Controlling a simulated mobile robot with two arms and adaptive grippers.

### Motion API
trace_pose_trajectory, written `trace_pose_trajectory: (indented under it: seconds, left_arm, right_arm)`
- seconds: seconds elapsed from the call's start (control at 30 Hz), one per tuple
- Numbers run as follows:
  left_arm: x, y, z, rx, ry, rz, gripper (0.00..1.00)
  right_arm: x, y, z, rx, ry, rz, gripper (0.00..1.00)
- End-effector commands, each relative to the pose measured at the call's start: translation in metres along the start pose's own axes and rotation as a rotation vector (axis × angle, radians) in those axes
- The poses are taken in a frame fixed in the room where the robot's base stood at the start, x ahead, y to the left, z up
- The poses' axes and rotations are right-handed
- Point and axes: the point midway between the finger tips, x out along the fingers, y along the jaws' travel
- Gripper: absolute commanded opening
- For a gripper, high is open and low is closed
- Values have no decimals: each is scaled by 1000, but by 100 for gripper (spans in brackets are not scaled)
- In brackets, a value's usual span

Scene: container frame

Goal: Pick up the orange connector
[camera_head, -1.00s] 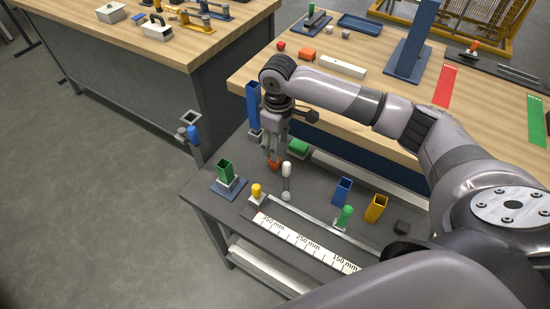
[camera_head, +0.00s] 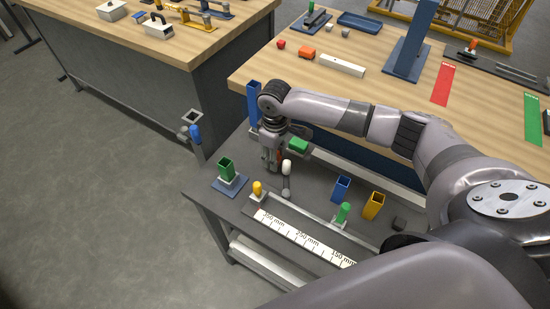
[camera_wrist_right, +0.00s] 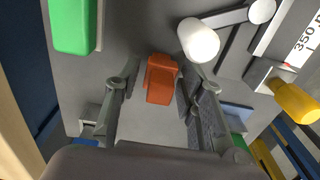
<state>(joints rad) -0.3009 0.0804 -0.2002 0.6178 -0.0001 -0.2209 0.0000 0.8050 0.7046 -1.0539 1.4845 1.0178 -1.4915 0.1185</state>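The orange connector (camera_wrist_right: 161,80) lies on the dark grey bench top in the right wrist view. My right gripper (camera_wrist_right: 155,88) is open, with one finger on each side of the connector. There is a clear gap at the left finger, and the right finger is close to the connector; I cannot tell if it touches. In the head view the right gripper (camera_head: 272,166) points down at the bench top, and its fingers hide most of the connector. My left gripper is not in view.
A white-topped lever (camera_head: 286,168) stands close to the right gripper; its white knob (camera_wrist_right: 199,40) is beside the right finger. A green block (camera_head: 299,145) and blue post (camera_head: 254,103) are behind. A green holder (camera_head: 226,168) and yellow peg (camera_head: 257,188) stand nearer.

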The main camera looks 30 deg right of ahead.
Motion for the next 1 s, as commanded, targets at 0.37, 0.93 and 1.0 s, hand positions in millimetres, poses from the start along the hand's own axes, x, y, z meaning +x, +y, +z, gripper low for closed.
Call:
trace_pose_trajectory:
  seconds: [0.37, 0.93, 1.0]
  left_arm:
    - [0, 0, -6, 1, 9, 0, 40]
    - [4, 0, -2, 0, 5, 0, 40]
    - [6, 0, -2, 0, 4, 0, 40]
  right_arm:
    - [0, 0, 0, 0, 0, 0, 9]
    - [-22, 1, -1, 1, 4, 2, 5]
    - [-34, 1, -1, 0, 4, 2, 5]
